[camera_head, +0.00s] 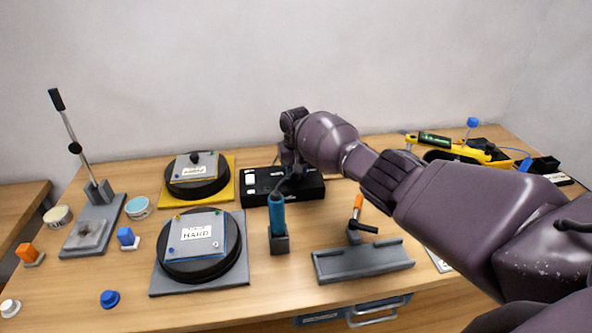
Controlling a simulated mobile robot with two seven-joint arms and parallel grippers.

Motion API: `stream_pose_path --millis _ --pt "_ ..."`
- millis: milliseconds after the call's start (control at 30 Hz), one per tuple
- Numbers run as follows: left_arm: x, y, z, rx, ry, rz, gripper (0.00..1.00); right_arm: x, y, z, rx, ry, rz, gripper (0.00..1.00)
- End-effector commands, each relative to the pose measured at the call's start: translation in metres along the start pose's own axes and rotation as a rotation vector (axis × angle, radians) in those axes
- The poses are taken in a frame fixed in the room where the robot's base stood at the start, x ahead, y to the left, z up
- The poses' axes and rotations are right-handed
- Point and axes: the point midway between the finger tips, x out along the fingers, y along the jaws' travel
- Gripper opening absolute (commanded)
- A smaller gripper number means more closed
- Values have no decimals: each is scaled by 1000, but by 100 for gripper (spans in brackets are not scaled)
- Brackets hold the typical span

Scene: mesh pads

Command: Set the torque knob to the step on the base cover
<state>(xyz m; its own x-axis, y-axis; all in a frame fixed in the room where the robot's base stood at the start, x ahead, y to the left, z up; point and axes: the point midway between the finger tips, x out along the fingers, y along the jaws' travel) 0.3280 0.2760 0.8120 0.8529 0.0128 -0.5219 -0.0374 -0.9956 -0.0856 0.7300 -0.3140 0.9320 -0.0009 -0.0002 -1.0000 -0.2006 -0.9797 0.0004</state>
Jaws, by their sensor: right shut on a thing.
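A black control box (313,190) with white patches on its top stands at the back middle of the table. My right gripper (287,172) points down over its top and is shut on what appears to be the torque knob, which the fingers hide. The knob's step cannot be read. A grey cover plate with a white label reading "HARD" (196,233) lies on a black round base on the grey pad (178,288). Another labelled cover plate (195,171) lies on a black round base on the yellow pad (224,196); its label is too small to read. My left gripper is not in view.
A blue screwdriver (277,215) stands in a grey holder in front of the box. A grey tray (361,262) and an orange-handled tool (357,207) are right of it. A lever press (95,208) stands at left. My right arm covers much of the right side.

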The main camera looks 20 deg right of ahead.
Motion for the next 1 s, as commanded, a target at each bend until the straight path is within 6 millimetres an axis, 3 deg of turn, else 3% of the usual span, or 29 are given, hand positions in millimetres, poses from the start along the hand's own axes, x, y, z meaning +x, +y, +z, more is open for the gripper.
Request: stream_pose_path --millis 167,200,333,667,767,1000 --pt "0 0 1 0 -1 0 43 0 0 0 1 0 -1 10" --pt "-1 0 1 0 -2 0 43 0 0 0 1 0 -1 38" --pt "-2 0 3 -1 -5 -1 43 0 0 0 0 1 -1 58" --pt "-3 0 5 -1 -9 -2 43 -3 0 0 0 1 -1 59" --pt "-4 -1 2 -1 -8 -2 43 -12 0 -1 -1 2 -1 59" --pt "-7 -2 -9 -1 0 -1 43 -53 0 -1 -1 5 -2 59"
